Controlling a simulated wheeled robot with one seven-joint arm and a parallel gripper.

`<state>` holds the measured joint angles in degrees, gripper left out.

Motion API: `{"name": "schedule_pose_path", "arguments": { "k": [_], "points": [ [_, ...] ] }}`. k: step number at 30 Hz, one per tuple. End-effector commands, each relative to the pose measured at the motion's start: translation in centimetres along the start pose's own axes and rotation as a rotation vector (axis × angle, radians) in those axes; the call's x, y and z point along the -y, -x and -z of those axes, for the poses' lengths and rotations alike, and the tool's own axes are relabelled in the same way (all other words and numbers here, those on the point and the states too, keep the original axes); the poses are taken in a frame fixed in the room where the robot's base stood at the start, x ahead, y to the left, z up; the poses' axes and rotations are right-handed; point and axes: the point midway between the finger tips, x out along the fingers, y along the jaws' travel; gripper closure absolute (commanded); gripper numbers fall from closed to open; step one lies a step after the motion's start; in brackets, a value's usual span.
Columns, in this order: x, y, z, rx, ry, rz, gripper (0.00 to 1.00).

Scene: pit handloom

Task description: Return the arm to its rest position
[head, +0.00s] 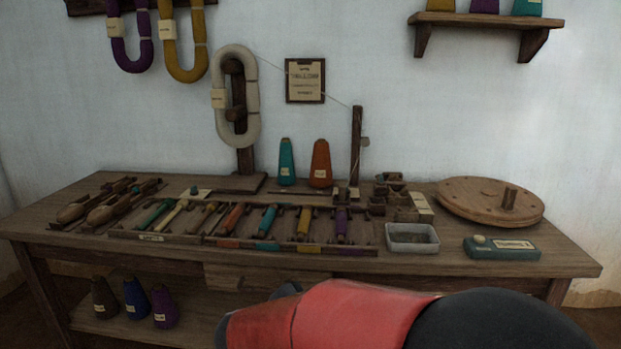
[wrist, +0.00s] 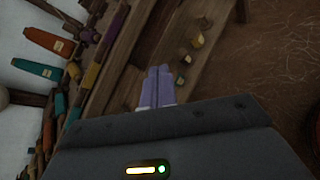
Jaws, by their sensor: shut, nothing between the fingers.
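My arm (head: 345,318) crosses the bottom of the head view, a red link with a dark rounded joint to its right. It is in front of the table and low in the picture. My gripper does not show clearly in the head view. In the wrist view my gripper (wrist: 157,86) has its two pale fingers together with nothing between them. It points past the front edge of the wooden table, which looks tilted in that view.
The table (head: 560,257) carries shuttles, a rack of coloured bobbins (head: 270,222), a grey tray (head: 412,238), a teal box (head: 502,248) and a round wooden disc (head: 490,200). Cones (head: 136,300) stand on the lower shelf. Dark floor (wrist: 270,70) lies open at the right of the wrist view.

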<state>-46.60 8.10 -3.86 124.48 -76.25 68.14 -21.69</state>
Motion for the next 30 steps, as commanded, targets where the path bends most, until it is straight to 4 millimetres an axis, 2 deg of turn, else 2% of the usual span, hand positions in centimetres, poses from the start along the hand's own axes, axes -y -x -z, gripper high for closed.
{"name": "schedule_pose_path", "arguments": {
  "k": [1, 4, 6, 9, 12, 16, 21, 30],
  "points": [
    [2.8, -0.9, -3.2, -0.032, -0.149, 0.113, 1.0],
    [8.3, -1.3, -6.9, -0.104, -0.454, 0.322, 1.0],
    [11.8, -0.7, -8.6, -0.15, -0.676, 0.451, 1.0],
    [15.7, 1.1, -10.3, -0.209, -1.008, 0.61, 1.0],
    [18.2, 3.2, -11.1, -0.264, -1.333, 0.732, 1.0],
    [19.6, 5.7, -11.6, -0.326, -1.68, 0.827, 1.0],
    [19.8, 7.4, -11.9, -0.38, -1.933, 0.876, 1.0],
    [19.8, 7.8, -11.8, -0.393, -1.982, 0.888, 1.0]
  ]
}}
